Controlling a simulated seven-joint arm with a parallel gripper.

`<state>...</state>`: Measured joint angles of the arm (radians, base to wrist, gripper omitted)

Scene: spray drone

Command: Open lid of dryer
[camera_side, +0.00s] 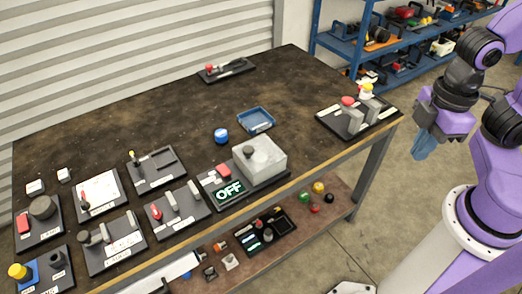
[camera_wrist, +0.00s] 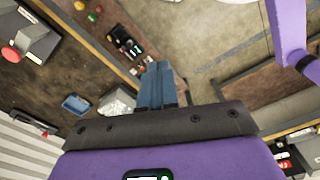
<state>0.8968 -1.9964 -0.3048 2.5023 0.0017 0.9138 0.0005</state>
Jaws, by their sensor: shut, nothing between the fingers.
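The dryer appears to be the unit with a pale grey boxy lid (camera_side: 262,160), a dark knob on top and a lit OFF display (camera_side: 229,191). It stands near the front edge of the table, and its lid sits down on the black base. In the wrist view the grey lid (camera_wrist: 117,102) is partly hidden behind my gripper. My gripper (camera_side: 421,150) has blue fingers, hangs right of the table and is well apart from the dryer. In the wrist view its fingers (camera_wrist: 158,68) are together with nothing between them.
A blue tray (camera_side: 257,120) and a blue round item (camera_side: 221,136) lie behind the dryer. A black panel with a red button (camera_side: 350,118) is at the right corner. Several switch panels fill the left front. A lower shelf (camera_side: 335,195) holds coloured knobs. The table's back middle is clear.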

